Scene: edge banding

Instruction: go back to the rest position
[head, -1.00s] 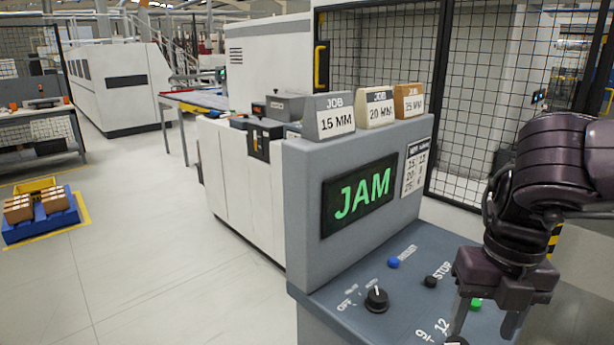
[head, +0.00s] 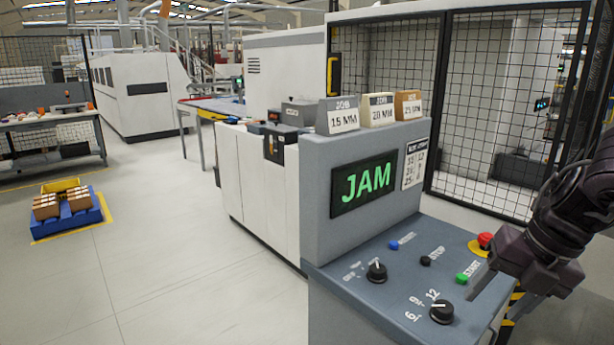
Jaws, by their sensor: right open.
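My right gripper (head: 502,290) is at the right edge of the control panel, apart from the knobs and buttons as far as I can tell. It is open, with nothing seen between its fingers. My left gripper is not in view. The grey control panel (head: 400,320) carries a black OFF selector knob (head: 377,272), a numbered black knob (head: 441,312), a blue button (head: 393,245), a black STOP button (head: 425,261), a green START button (head: 461,279) and a red emergency button (head: 485,240). The display (head: 363,184) reads JAM in green.
Three job blocks (head: 337,116) marked in millimetres stand on top of the console. A mesh fence (head: 480,110) rises behind it. A blue pallet (head: 67,226) with brown boxes sits on the floor at left. The floor (head: 180,280) left of the console is clear.

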